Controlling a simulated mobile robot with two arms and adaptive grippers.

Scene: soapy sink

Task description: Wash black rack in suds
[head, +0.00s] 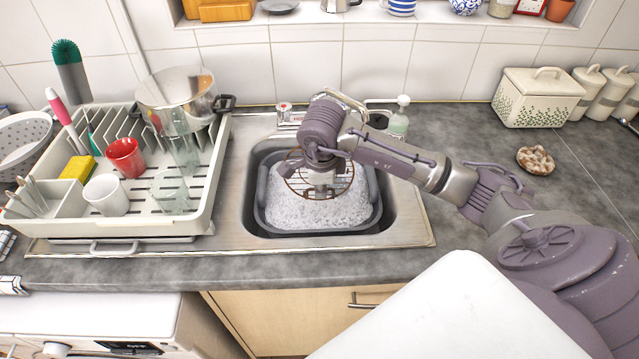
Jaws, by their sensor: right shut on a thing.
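The round wire rack (342,180), dark brownish at its rim, is over the grey basin in the sink. White suds (310,212) fill the basin (260,205). My right gripper (321,187) points down over the basin and is shut on the rack. The gripper hides the rack's middle, and I cannot tell whether the rack's lower edge touches the suds. My left gripper is not in view.
A white dish drainer (150,228) left of the sink holds a steel pot (178,88), a red mug (125,157), a white mug (106,195) and glasses. A soap bottle (399,122) stands behind the sink. The counter right of it is mostly clear.

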